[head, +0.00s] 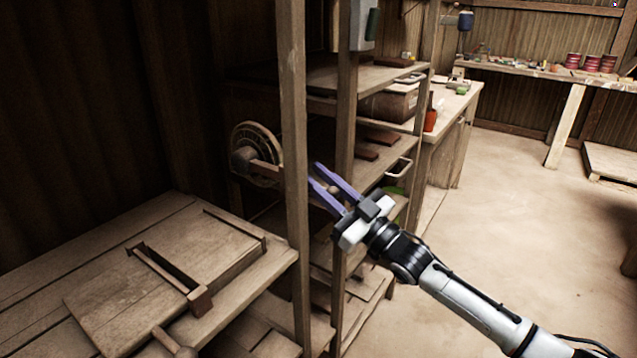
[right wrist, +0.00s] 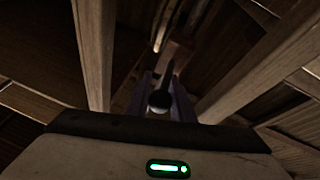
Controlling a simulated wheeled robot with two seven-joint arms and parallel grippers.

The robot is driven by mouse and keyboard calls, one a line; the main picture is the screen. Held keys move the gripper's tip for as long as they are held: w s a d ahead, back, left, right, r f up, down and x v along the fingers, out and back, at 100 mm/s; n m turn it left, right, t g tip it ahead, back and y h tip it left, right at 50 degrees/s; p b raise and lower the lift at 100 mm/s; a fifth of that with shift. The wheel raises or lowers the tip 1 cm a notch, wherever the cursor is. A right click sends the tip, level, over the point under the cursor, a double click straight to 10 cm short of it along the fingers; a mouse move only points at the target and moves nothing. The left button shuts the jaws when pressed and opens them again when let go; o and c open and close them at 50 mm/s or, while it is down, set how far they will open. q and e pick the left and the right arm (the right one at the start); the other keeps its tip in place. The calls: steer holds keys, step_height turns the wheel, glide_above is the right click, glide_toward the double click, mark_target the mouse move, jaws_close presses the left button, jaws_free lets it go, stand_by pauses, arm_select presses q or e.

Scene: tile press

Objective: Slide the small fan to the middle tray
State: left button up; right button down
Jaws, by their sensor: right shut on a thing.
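A round, fan-like thing (head: 257,152) with a pale rim and a grey hub stands on the shelf rack behind a wooden post; I cannot tell for sure that it is the small fan. My right gripper (head: 324,183) is to its right, beside the rack posts, with its two purple fingers pointing up and left. It is shut on a small round-ended thing (right wrist: 160,100) with a dark stem, seen between the fingers in the right wrist view. I cannot tell which thing is the middle tray. My left gripper is not in view.
Wooden posts (head: 293,160) stand close to the left of my right gripper. A wooden bench (head: 110,235) with a board and a slotted frame (head: 168,268) is at the lower left. A bin (head: 390,102) sits on the rack. The floor (head: 520,220) at the right is clear.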

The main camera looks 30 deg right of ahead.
steer(key=shift+r, duration=0.6)
steer(key=shift+f, duration=0.1)
steer(key=c, duration=1.5)
jaws_free()
steer(key=shift+c, duration=0.2)
steer(key=shift+s+d+f, duration=0.1)
steer(key=shift+s+f, duration=0.25)
steer(key=shift+s, duration=0.1)
steer(key=v, duration=0.9)
steer(key=shift+s+r, duration=0.1)
steer(key=shift+s, duration=0.05)
